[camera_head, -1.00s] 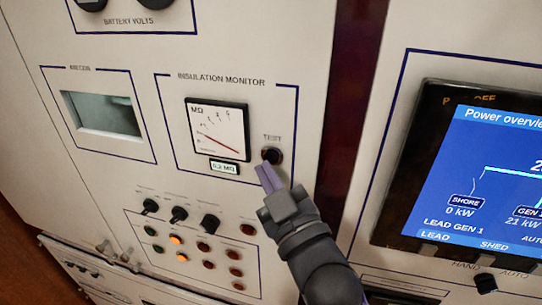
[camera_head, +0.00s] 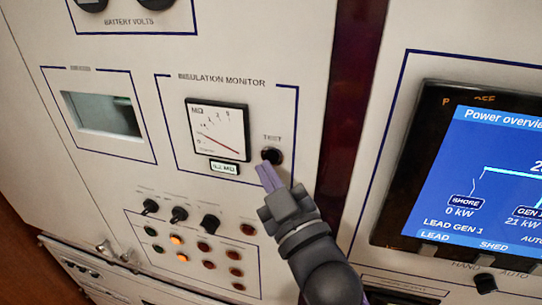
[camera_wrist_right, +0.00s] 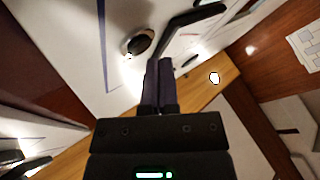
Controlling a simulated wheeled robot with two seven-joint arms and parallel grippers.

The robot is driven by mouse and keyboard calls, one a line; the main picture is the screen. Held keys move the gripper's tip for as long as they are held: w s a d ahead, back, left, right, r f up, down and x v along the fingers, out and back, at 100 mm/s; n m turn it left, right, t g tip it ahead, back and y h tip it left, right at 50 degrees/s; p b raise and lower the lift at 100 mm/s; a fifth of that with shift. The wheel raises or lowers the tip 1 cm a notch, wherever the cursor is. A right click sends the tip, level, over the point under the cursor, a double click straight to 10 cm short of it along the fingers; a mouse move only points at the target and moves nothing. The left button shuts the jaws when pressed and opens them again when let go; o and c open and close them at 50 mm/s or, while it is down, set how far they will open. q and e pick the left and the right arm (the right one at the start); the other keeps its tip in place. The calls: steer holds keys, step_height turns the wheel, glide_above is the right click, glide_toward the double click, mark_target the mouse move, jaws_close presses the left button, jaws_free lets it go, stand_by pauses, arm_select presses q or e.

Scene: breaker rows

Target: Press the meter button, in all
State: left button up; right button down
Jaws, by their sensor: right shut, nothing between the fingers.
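The black round TEST button (camera_head: 272,156) sits on the insulation monitor panel, right of the white needle meter (camera_head: 217,131). A small readout (camera_head: 224,168) is below the meter. My right gripper (camera_head: 264,168) is shut and empty, its purple fingertips just below and left of the button; I cannot tell if they touch it. In the right wrist view, the shut fingers (camera_wrist_right: 158,68) lie beside a round dark button (camera_wrist_right: 138,43) with a bright ring, with a visible gap in the picture. My left gripper is not in view.
A screen (camera_head: 480,180) is at the right. Knobs (camera_head: 179,214) and several small lamps (camera_head: 203,247) lie below the meter. A display window (camera_head: 103,113) is at the left. In the wrist view a dark handle (camera_wrist_right: 195,17) stands close by the fingers.

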steer(key=shift+w+d, duration=0.1)
steer(key=shift+w, duration=0.25)
steer(key=shift+w+d, duration=0.15)
steer(key=shift+w, duration=0.2)
stand_by(0.6)
steer(key=shift+s+a+p, duration=0.25)
steer(key=shift+s+p, duration=0.1)
steer(key=shift+s, duration=0.4)
steer(key=s, duration=0.1)
steer(key=s+a, duration=0.1)
steer(key=s, duration=0.2)
steer(key=shift+s+a+p, duration=0.3)
steer(key=shift+s+p, duration=0.05)
steer(key=shift+s, duration=0.05)
stand_by(0.4)
